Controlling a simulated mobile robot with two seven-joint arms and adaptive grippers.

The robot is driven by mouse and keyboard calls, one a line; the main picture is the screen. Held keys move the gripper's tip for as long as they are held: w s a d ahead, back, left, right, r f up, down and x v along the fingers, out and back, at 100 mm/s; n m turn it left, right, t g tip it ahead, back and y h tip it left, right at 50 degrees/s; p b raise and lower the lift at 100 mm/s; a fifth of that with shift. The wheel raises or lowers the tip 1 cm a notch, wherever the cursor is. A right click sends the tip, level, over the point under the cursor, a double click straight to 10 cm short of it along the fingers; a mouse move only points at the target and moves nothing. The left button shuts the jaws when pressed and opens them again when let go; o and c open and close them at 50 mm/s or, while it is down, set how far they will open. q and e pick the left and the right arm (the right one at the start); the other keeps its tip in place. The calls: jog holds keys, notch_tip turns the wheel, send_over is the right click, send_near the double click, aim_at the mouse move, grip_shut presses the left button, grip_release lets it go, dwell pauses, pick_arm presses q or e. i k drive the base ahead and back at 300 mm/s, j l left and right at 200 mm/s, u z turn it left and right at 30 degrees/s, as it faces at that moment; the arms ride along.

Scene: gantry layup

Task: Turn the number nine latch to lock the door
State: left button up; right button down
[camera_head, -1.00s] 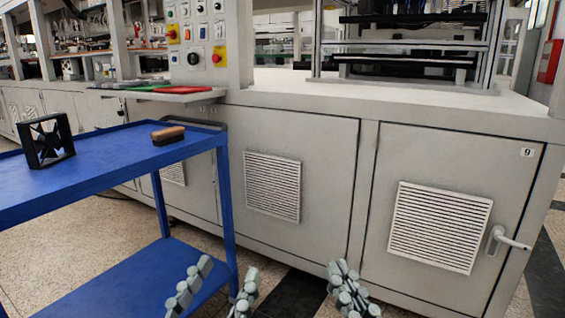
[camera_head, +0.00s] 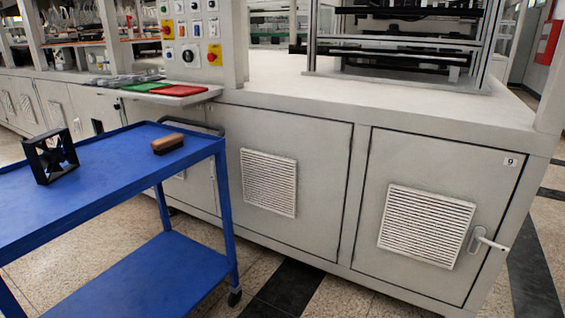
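The number nine door (camera_head: 437,215) is a grey cabinet door at the right, with a white louvred vent (camera_head: 426,226) and a small label (camera_head: 510,162) reading 9 at its upper right. Its latch (camera_head: 487,240) is a pale lever handle low on the door's right side. The lever points to the right, roughly horizontal and tilted slightly down in the picture. The door sits flush or nearly flush in its frame. Neither of my grippers shows in this view.
A blue cart (camera_head: 100,176) stands at the left with a black frame-like part (camera_head: 54,156) and a wooden-backed brush (camera_head: 168,144) on top. A control panel (camera_head: 190,35) is behind it. Speckled floor is open before the cabinets.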

aim_at(479, 234)
jog(key=z, duration=1.4)
jog(key=u, duration=0.65)
jog(key=i+l+u, duration=0.1)
jog(key=u, duration=0.3)
jog(key=l+u, duration=0.4)
jog(key=i+l+u, duration=0.1)
jog(key=l+u, duration=0.15)
jog(key=u, duration=0.2)
jog(key=l+u, duration=0.3)
jog(key=l, duration=0.2)
jog(key=k+l+u, duration=0.25)
jog(key=l, duration=0.25)
jog(key=k+l+u, duration=0.1)
jog(key=l, duration=0.45)
jog(key=k+l+u, duration=0.15)
jog(key=l, duration=0.45)
jog(key=k+l, duration=0.1)
jog(key=l, duration=0.35)
jog(key=k+l, duration=0.1)
jog(key=l, duration=0.35)
jog(key=k+l, duration=0.1)
jog(key=l, duration=0.35)
